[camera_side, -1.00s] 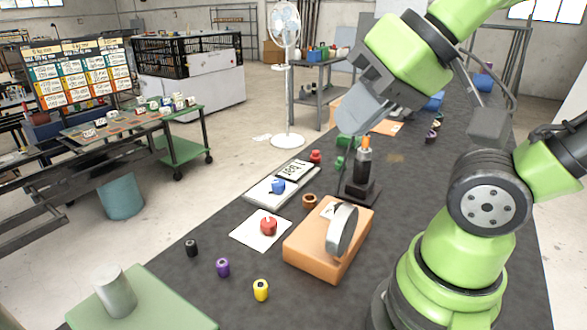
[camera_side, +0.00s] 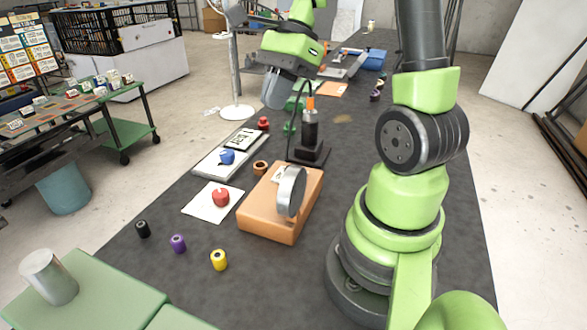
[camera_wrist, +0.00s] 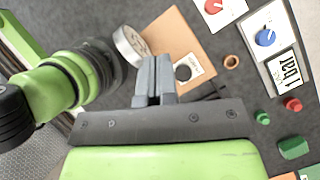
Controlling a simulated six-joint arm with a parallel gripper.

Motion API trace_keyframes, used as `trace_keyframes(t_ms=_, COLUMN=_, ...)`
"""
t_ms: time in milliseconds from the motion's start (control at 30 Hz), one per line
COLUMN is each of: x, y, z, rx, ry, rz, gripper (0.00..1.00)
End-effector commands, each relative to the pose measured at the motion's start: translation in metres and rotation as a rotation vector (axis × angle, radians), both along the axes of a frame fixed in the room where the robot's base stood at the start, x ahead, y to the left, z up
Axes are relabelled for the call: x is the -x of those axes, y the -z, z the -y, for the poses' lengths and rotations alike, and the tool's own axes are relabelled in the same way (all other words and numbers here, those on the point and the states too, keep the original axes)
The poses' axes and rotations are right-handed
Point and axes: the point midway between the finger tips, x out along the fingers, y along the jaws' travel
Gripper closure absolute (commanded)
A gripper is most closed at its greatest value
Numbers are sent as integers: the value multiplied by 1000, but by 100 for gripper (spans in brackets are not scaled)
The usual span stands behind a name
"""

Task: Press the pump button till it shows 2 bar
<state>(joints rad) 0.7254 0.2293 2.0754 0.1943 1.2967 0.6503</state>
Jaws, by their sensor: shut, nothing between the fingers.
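My gripper (camera_side: 275,92) hangs in the air in the side view, above and left of the black post. Its fingers (camera_wrist: 154,75) are together and empty in the wrist view. A white panel (camera_side: 208,168) on the dark table carries a blue button (camera_side: 227,157) and a display (camera_side: 243,138). In the wrist view the display (camera_wrist: 286,71) reads "1 bar", beside the blue button (camera_wrist: 265,37). A red button (camera_side: 220,197) sits on a separate white plate (camera_side: 198,208). My gripper is apart from both buttons. Neither button is labelled legibly as the pump's.
An orange block (camera_side: 266,222) bears a grey disc (camera_side: 291,190). The black post (camera_side: 310,135) with an orange top stands behind it. A copper ring (camera_side: 260,167), red and green small parts, and black, purple and yellow cylinders (camera_side: 219,260) lie around. The front table is partly clear.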

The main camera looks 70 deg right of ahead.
Motion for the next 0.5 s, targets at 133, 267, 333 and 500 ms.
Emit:
trace_keyframes(t_ms=133, x=0, y=26, z=31, rx=-190, ry=284, rz=-140, gripper=100)
trace_keyframes(t_ms=267, x=2, y=42, z=50, rx=-311, ry=452, rz=-220, gripper=100)
trace_keyframes(t_ms=333, x=4, y=48, z=56, rx=-358, ry=512, rz=-248, gripper=100)
trace_keyframes(t_ms=500, x=5, y=54, z=62, rx=-408, ry=579, rz=-279, gripper=100)
